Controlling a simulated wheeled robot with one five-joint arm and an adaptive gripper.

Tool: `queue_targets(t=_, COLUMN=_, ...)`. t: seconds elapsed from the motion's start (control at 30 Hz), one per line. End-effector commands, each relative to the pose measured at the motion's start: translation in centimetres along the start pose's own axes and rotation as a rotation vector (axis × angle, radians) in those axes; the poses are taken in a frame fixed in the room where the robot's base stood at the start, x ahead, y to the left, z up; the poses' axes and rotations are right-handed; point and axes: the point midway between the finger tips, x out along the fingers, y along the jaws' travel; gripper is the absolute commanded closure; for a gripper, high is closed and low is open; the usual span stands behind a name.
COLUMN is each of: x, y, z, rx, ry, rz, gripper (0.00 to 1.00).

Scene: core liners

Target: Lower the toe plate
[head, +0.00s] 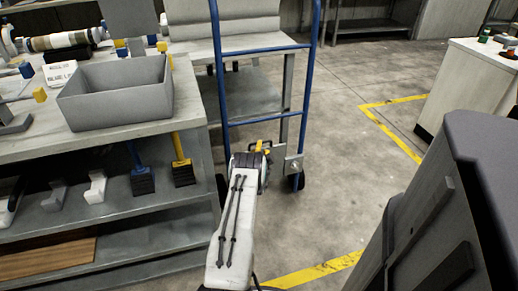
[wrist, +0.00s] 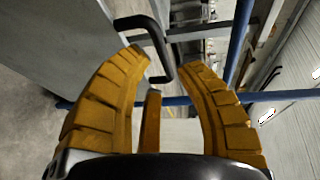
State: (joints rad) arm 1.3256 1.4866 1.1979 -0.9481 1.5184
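The hand truck with a blue tube frame (head: 309,75) stands upright ahead of me. A grey plate (head: 291,164), apparently its toe plate, shows low on the frame beside the right wheel and looks folded up. In the wrist view a large grey panel (wrist: 55,40), likely the same plate, fills the upper left, with a black loop handle (wrist: 155,38) at its edge. My gripper (wrist: 167,58) has its yellow fingers apart, and part of the handle shows between the tips. I cannot tell whether they touch it. In the head view my arm hides most of the gripper.
A workbench (head: 130,135) with a grey bin (head: 118,93) stands close on the left. Another bench (head: 465,80) is at the right. The concrete floor (head: 345,190) right of the truck is clear, with yellow floor lines (head: 318,272).

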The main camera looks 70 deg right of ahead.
Motion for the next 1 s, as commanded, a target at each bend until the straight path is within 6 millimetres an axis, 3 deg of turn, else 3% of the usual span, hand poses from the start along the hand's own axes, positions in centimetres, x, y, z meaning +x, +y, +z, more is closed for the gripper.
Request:
queue_targets(t=0.4, x=3.3, y=0.1, z=0.1, rx=-0.001, ry=-0.001, rz=0.0, gripper=0.69)
queue_targets(t=1.0, x=3.9, y=0.0, z=0.1, rx=-0.001, ry=-0.001, rz=0.002, gripper=0.67)
